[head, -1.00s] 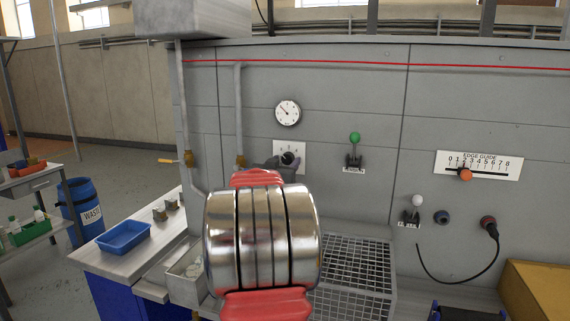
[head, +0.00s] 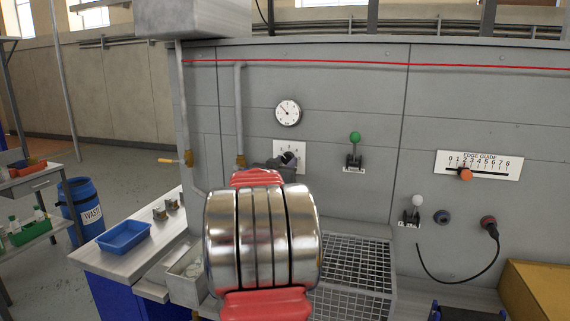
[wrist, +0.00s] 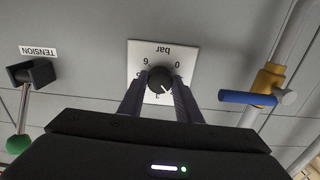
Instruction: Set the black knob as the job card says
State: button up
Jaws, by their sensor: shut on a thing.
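The black knob (wrist: 160,79) sits on a white plate (wrist: 141,56) marked "bar". The wrist view shows the plate upside down, with 6 on the left and 0 on the right. The knob's white pointer mark points to the lower right there. My gripper (wrist: 161,87) has one finger on each side of the knob and is shut on it. In the head view, the plate (head: 302,147) shows on the grey panel, with my gripper (head: 287,162) and arm partly covering it. The job card is not recognisable in either view.
A round gauge (head: 288,112) is above the plate. A green-topped lever (head: 354,138) stands to its right, labelled TENSION in the wrist view. Further right are a white-knobbed lever (head: 417,201) and the edge guide scale (head: 490,160). A blue-handled valve (wrist: 248,98) is near my gripper.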

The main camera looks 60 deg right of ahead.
jog(key=m, duration=0.4)
jog(key=shift+w+m, duration=0.1)
jog(key=shift+m, duration=0.2)
jog(key=m, duration=0.4)
jog(key=shift+m, duration=0.3)
jog(key=m, duration=0.4)
jog(key=shift+m, duration=2.1)
jog(key=shift+f, duration=0.1)
jog(key=o, duration=1.1)
jog(key=shift+a+r, duration=0.2)
